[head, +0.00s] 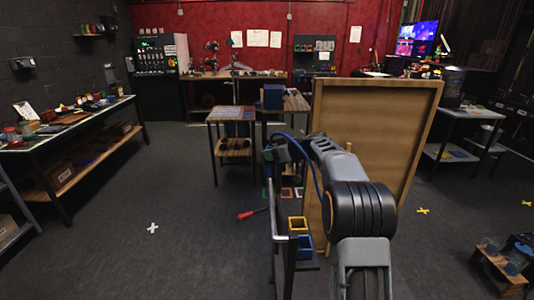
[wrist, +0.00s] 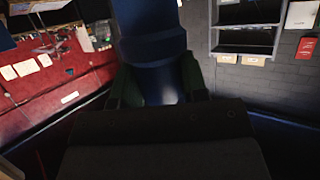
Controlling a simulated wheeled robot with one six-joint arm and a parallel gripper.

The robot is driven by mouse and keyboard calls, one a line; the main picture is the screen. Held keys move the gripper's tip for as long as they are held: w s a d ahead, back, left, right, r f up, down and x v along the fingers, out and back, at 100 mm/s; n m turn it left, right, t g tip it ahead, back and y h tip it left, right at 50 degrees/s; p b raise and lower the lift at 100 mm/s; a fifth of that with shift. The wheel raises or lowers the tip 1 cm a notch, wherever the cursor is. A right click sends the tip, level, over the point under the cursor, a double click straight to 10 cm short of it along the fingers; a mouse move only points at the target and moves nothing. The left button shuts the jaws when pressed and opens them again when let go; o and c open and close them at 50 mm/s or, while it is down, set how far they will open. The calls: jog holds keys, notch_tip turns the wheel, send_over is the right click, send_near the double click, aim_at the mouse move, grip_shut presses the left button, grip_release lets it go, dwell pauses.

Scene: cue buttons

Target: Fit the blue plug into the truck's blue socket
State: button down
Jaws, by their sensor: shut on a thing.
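The blue plug (wrist: 150,50) is in the wrist view, at the upper middle, between the two dark green fingers of my gripper (wrist: 158,88). My gripper is shut on it. In the head view my gripper (head: 277,152) is small and dark at the far end of my arm, and I cannot make out the plug there. What looks like the truck, a metal-railed frame (head: 274,215), stands below and left of my arm. It carries a yellow bin (head: 298,224) and a blue bin (head: 305,247). I cannot pick out the blue socket; my arm covers part of this area.
A large wooden panel (head: 375,115) stands close on the right of my arm. Small tables (head: 232,115) and a blue box (head: 273,96) are beyond my gripper. A long workbench (head: 75,130) lines the left wall. A red-handled tool (head: 247,214) lies left of the frame; floor further left is clear.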

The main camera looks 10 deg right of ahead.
jog(key=shift+s+d+p, duration=0.65)
jog(key=shift+s+d, duration=1.35)
jog(key=shift+s, duration=2.05)
jog(key=shift+s+d+p, duration=0.65)
jog(key=shift+s+d, duration=1.3)
jog(key=shift+s, duration=2.05)
notch_tip(320, 180, down, 24)
jog(key=b, duration=1.9)
jog(key=shift+r+b, duration=0.25)
jog(key=shift+b, duration=0.15)
jog(key=shift+f+b, duration=0.5)
jog(key=shift+b, duration=0.4)
